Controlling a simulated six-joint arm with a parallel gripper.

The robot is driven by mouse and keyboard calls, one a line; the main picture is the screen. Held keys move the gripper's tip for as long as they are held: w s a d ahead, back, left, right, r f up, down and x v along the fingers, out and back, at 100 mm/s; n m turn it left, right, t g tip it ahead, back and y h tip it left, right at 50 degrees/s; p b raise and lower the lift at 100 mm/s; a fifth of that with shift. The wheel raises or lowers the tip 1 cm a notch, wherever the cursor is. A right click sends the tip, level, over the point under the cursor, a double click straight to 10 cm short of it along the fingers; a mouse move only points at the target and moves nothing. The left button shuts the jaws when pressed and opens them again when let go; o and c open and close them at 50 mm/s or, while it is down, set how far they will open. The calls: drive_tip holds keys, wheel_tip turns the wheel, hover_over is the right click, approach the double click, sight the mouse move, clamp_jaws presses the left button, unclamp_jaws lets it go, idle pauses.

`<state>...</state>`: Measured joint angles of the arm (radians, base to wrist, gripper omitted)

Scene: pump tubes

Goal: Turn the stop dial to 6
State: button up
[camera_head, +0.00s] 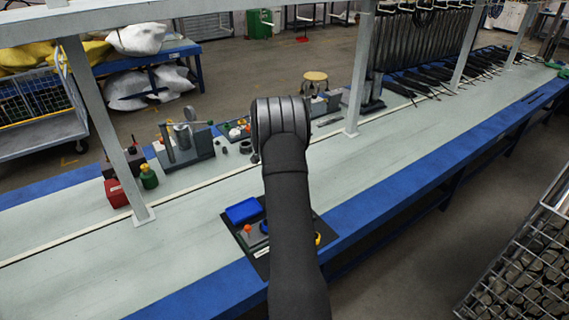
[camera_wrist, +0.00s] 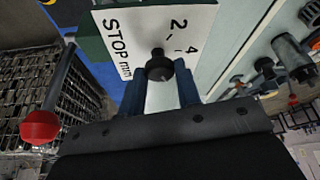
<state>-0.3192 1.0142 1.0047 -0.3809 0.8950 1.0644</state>
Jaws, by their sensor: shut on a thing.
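The stop dial's black knob (camera_wrist: 160,66) shows in the wrist view, between the tips of my gripper (camera_wrist: 160,84). The two blue fingers are shut on it. Behind it is a white scale plate (camera_wrist: 200,30) printed "STOP mm", with the numbers 2 and 4 and tick marks to the right of the knob. No 6 is visible, and I cannot make out a pointer on the knob. In the head view my arm covers the dial and the gripper.
A red ball-ended lever (camera_wrist: 40,127) stands left of my gripper in the wrist view. In the head view, a blue block (camera_head: 243,211) sits beside my arm on the bench. A grey fixture (camera_head: 185,148) stands farther back. The bench's left front is clear.

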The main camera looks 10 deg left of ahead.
drive_tip(key=o, duration=0.9)
drive_tip(key=shift+o, duration=0.2)
drive_tip(key=v, duration=1.7)
drive_tip(key=shift+r, duration=0.15)
drive_tip(key=shift+s+a, duration=0.1)
drive_tip(key=x, duration=1.7)
drive_tip(key=shift+f, duration=0.2)
drive_tip(key=shift+r, duration=0.1)
